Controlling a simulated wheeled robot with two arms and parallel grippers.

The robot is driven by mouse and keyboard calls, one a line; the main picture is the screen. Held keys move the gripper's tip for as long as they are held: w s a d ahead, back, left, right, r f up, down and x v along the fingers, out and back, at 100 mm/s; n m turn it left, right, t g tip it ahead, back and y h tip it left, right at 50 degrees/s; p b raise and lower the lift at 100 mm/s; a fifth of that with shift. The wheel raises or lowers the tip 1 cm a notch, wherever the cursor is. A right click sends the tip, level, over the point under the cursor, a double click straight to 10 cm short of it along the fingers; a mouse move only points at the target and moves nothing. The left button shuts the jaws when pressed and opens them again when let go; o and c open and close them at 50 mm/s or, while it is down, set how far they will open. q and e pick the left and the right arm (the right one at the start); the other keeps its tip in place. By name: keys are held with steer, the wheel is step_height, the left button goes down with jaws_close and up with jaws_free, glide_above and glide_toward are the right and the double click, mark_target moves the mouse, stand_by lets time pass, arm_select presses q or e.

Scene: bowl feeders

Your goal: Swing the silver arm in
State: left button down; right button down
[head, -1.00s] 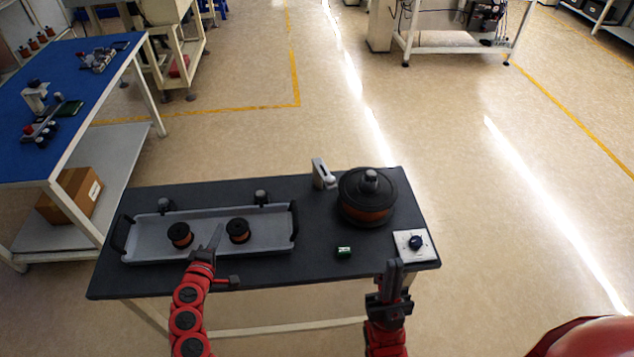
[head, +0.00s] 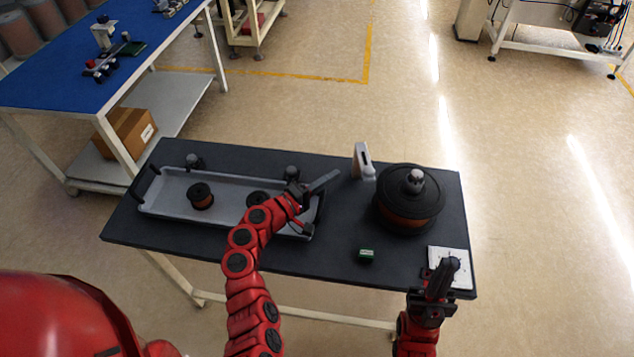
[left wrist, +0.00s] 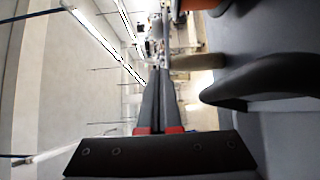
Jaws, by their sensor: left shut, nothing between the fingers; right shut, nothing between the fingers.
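The silver arm (head: 362,158) stands on the dark table, just left of the large black reel (head: 409,197) with copper-coloured winding and a grey knob on top. It leans slightly and is apart from the reel. My left gripper (head: 336,175) is shut and empty. Its fingers point right, over the right end of the grey tray, with the tips a short way left of the silver arm. The shut fingers also show in the left wrist view (left wrist: 160,95), where I cannot make out the silver arm for certain. My right gripper (head: 447,268) is shut and empty, in front of the white dial plate.
The grey tray (head: 165,208) holds two small copper spools, the right one (head: 257,198) partly hidden by my left arm. A small green part (head: 366,255) lies before the reel. The white dial plate (head: 462,281) sits at the right corner. A blue-topped table (head: 60,70) stands behind left.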

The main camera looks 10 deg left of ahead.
arm_select(q)
steer(key=p, duration=0.2)
glide_toward(365, 159)
steer(key=d+r, duration=0.1)
steer(key=d, duration=0.2)
steer(key=shift+d, duration=0.25)
steer(key=shift+d, duration=0.15)
